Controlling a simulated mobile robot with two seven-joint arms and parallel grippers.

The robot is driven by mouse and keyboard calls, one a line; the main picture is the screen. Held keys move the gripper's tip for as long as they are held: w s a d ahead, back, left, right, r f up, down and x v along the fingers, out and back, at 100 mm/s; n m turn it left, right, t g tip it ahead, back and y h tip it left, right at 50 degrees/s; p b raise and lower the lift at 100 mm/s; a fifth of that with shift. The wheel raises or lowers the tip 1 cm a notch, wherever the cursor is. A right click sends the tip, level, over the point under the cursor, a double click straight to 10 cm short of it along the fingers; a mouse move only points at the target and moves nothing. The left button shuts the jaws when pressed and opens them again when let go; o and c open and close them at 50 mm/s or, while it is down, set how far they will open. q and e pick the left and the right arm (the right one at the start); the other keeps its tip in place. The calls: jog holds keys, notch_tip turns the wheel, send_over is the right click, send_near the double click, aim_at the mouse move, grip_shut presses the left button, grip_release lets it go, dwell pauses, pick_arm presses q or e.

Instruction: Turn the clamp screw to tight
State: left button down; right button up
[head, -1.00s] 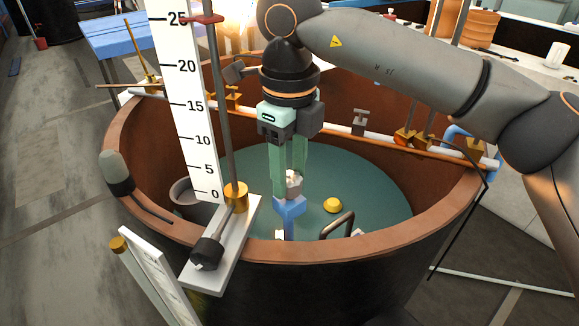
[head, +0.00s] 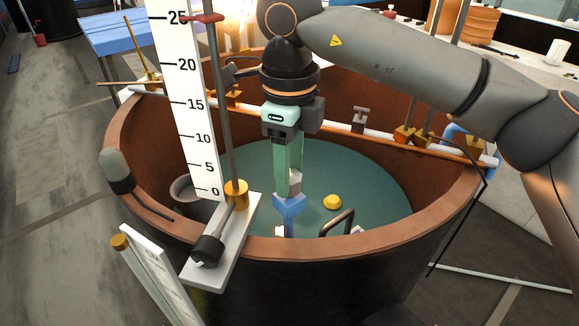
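A pale grey-white knob (head: 296,182), which looks like the clamp screw's head, sits on top of a blue fitting (head: 289,206) inside the round tub. My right gripper (head: 291,187) points straight down with its green fingers on either side of the knob. It looks shut on the knob. The fingers now overlap nearly edge-on and hide part of it. How tight the screw is cannot be seen. My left gripper is not in view.
The copper-brown tub rim (head: 330,247) surrounds the work. A tall white scale (head: 187,100) and its rod stand close left. A yellow knob (head: 332,202) and a bent dark handle (head: 338,222) lie to the right. A white rail (head: 335,126) with several clamps runs behind.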

jog(key=o, duration=0.4)
jog(key=shift+o, duration=0.2)
notch_tip(320, 180, up, 13)
jog(key=p, duration=0.1)
jog(key=shift+f, duration=0.2)
